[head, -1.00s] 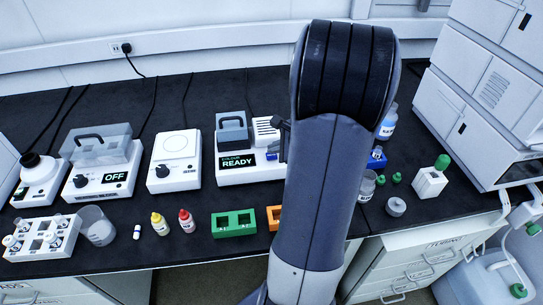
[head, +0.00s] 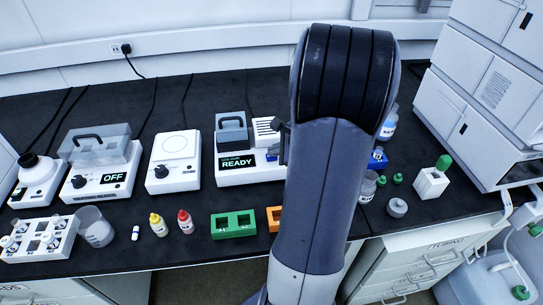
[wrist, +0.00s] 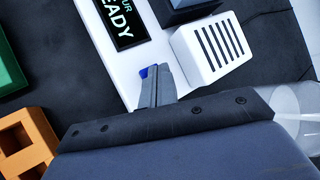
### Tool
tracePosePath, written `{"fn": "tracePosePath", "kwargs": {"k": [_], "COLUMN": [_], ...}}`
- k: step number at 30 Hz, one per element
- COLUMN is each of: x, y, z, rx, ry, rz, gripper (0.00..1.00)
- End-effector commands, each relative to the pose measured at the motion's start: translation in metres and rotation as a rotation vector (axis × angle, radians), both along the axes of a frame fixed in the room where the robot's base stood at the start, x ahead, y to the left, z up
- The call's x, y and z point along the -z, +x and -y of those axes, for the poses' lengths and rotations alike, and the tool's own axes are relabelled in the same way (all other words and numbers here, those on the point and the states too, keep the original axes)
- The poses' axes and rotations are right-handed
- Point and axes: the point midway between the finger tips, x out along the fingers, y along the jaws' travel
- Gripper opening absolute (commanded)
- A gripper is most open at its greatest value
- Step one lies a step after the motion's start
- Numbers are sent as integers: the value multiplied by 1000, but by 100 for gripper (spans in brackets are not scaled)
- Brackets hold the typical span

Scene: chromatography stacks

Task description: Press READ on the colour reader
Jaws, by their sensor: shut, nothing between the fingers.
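The colour reader (head: 231,177) is a white box on the black bench, with a lit display (head: 237,163) that says READY. It also shows in the wrist view (wrist: 115,75), its display partly cut off by the top edge. A blue button (wrist: 144,71) on its top shows only in part behind my fingertips. My gripper (wrist: 154,77) is shut and empty, its tips over the blue button. I cannot tell whether they touch it. In the head view my gripper (head: 284,136) is mostly hidden behind my arm, at the reader's right end.
A vented white block (wrist: 212,45) stands on the reader beside my fingers. A green rack (head: 234,225) and an orange rack (wrist: 25,145) lie in front of the reader. A clear vessel (wrist: 297,105) is at the wrist view's right. A white stirrer (head: 173,165) stands left of the reader.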

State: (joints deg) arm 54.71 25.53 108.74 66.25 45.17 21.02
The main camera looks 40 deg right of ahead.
Motion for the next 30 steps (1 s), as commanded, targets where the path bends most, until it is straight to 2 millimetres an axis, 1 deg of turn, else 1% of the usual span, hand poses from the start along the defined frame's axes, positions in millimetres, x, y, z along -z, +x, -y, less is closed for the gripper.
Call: {"fn": "tracePosePath", "kwargs": {"k": [5, 13, 24, 30], "x": [3, 2, -15, -14], "y": [0, 0, 0, 0], "z": [0, 0, 0, 0], "rx": [0, 0, 1, 0], "ry": [0, 0, 1, 0], "rz": [0, 0, 0, 0], "gripper": [0, 0, 0, 0]}}
